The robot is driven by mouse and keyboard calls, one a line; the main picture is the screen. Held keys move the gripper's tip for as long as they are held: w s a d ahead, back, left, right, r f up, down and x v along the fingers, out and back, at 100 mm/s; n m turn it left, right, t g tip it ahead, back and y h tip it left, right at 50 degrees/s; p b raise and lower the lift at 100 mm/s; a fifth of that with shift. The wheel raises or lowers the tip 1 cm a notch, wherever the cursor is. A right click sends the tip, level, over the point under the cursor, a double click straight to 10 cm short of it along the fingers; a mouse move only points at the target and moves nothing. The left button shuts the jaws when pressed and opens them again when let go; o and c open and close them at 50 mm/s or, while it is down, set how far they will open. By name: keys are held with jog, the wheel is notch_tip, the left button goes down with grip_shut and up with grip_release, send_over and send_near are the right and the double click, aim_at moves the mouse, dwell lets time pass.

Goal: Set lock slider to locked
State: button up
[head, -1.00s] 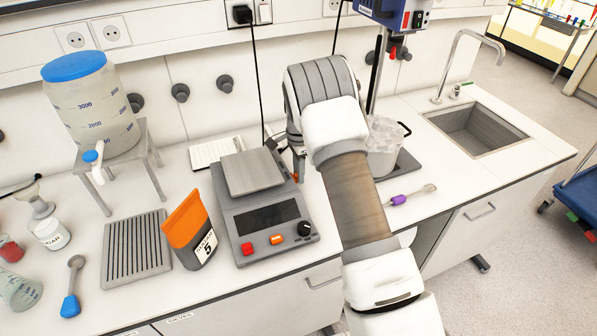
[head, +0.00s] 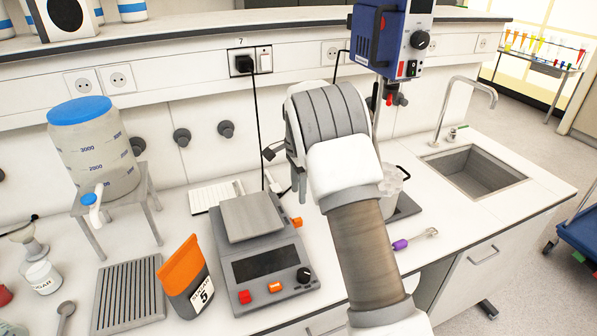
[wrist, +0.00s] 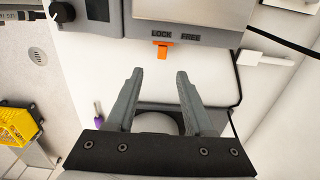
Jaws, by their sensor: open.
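The orange lock slider (wrist: 162,50) sits on the side of the grey balance (wrist: 185,14), below the printed words LOCK and FREE. In the wrist view it lines up with LOCK, the left word. In the head view the slider (head: 297,222) sticks out from the right side of the balance (head: 265,268). My gripper (wrist: 160,75) is open and empty, its two fingers pointing toward the slider with a gap between them and it. In the head view my gripper (head: 284,170) is at the balance's back right, partly hidden by my own wrist.
An orange sugar pouch (head: 186,278) stands left of the balance. A stirrer (head: 392,48) on a stand and a clear beaker (head: 394,182) are behind my arm. A purple-handled tool (head: 401,244) lies on the right. A black cable (head: 256,120) hangs behind the balance.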

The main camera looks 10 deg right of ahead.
notch_tip(320, 180, up, 7)
dwell(0.3)
jog(key=s+d+r+n+t, duration=0.1)
jog(key=s+r+n+t, duration=0.2)
jog(key=s+r+n, duration=0.85)
jog(key=s+n+t, duration=0.2)
jog(key=s+n, duration=0.2)
jog(key=s, duration=2.1)
jog(key=shift+s+a+f+t, duration=0.2)
jog(key=shift+s+t, duration=0.1)
jog(key=shift+s, duration=0.1)
